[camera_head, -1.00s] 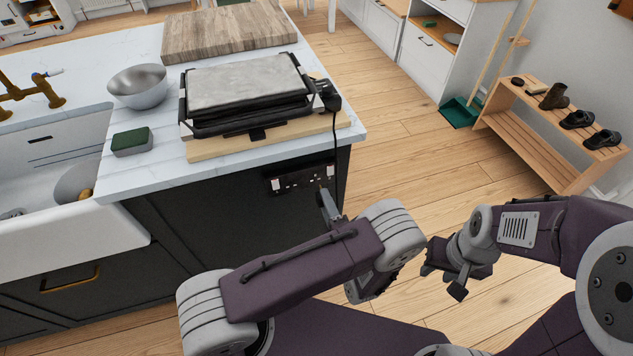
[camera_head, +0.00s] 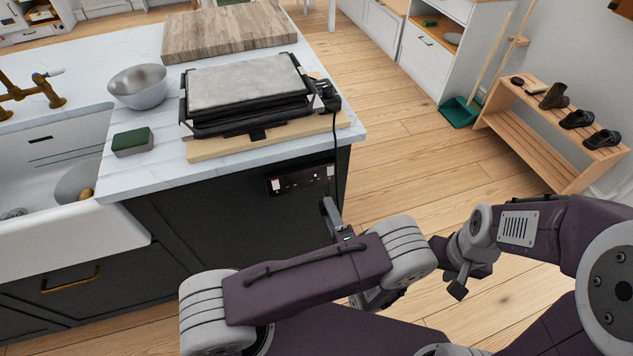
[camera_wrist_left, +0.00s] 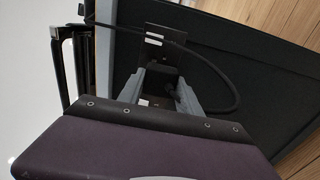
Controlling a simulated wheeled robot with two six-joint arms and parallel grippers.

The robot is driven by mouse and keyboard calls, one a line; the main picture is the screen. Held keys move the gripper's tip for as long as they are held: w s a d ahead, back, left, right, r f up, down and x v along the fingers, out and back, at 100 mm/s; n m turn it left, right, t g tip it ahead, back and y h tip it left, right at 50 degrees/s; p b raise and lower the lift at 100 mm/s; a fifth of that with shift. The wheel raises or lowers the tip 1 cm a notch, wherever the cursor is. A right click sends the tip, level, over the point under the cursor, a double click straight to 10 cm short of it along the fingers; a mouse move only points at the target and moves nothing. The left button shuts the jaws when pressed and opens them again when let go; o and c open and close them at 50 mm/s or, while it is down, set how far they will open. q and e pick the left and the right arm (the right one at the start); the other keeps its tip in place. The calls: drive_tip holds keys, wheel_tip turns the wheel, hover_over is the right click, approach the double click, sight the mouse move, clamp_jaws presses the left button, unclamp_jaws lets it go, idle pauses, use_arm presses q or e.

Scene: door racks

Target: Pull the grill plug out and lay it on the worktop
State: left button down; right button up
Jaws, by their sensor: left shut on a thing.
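The grill (camera_head: 250,92) stands on a wooden board on the worktop (camera_head: 165,177). Its black cord (camera_head: 335,150) hangs over the worktop's right corner. The socket panel (camera_head: 302,179) is on the dark cabinet side below and also shows in the left wrist view (camera_wrist_left: 153,40). My left gripper (camera_head: 329,208) is shut on the plug, below and right of the panel and apart from it. In the left wrist view the dark plug (camera_wrist_left: 165,83) is mostly hidden between the fingers, and the cord (camera_wrist_left: 232,85) loops to the right. My right gripper (camera_head: 452,273) hangs empty over the floor; its jaws are unclear.
A metal bowl (camera_head: 140,87), a green sponge (camera_head: 132,141) and a wooden cutting board (camera_head: 228,32) are on the worktop. The sink (camera_head: 50,185) is at the left. A shoe rack (camera_head: 545,135) stands at the right. The worktop's front strip is clear.

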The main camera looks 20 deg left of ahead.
wheel_tip(320, 180, up, 19)
drive_tip(key=p, duration=1.9)
drive_tip(key=shift+r, duration=0.1)
